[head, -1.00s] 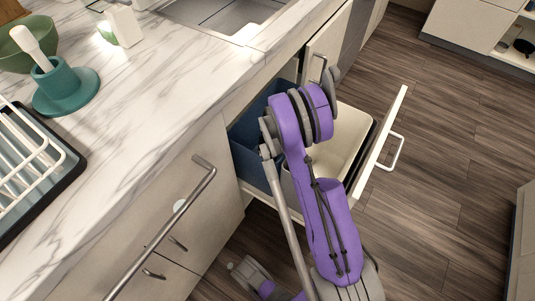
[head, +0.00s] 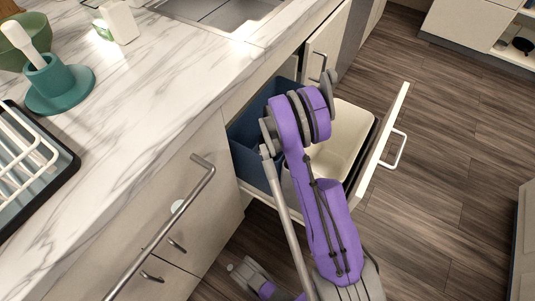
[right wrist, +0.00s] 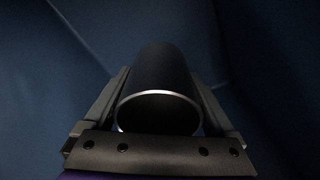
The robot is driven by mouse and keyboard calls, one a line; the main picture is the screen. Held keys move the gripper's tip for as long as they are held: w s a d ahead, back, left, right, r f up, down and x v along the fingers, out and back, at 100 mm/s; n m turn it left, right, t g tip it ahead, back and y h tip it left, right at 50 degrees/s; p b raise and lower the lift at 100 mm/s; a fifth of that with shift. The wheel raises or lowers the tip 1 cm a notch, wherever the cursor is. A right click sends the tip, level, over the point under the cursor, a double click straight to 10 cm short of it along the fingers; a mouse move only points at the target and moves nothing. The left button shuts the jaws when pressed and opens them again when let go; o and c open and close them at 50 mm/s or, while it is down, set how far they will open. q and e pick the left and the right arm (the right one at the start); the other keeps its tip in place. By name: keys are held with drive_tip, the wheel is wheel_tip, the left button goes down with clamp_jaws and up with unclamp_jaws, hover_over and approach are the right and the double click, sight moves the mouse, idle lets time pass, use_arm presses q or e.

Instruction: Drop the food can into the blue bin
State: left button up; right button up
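The blue bin (head: 250,142) stands in the pulled-out drawer, partly hidden by my right arm. My right gripper (right wrist: 160,105) reaches down inside it, and blue walls fill the right wrist view. The food can (right wrist: 160,75) is dark with a bright metal rim and lies between the two fingers, which look closed against its sides. The light is dim there, and the bin's floor and the gap below the can cannot be judged. In the head view the can is hidden. My left gripper (head: 250,272) shows small and grey at the bottom edge, low beside the cabinet; its opening is unclear.
A cream bin (head: 343,140) stands beside the blue one, behind the drawer front (head: 384,140) with its white handle. The marble counter (head: 150,100) edge runs close along the left. A cabinet bar handle (head: 165,232) sticks out nearby. The wood floor (head: 450,150) at right is clear.

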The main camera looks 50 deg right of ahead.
drive_tip(key=shift+o, duration=0.3)
drive_tip(key=shift+r, duration=0.2)
use_arm(q)
drive_tip(key=r+p, duration=0.2)
drive_tip(key=r, duration=0.1)
drive_tip(key=r+p, duration=0.1)
drive_tip(key=shift+s+r+p, duration=0.3)
drive_tip(key=shift+p, duration=0.1)
use_arm(e)
wheel_tip(320, 180, up, 13)
drive_tip(key=d, duration=0.1)
drive_tip(key=shift+s+d, duration=0.15)
drive_tip(key=shift+s, duration=0.25)
drive_tip(key=shift+f, duration=0.15)
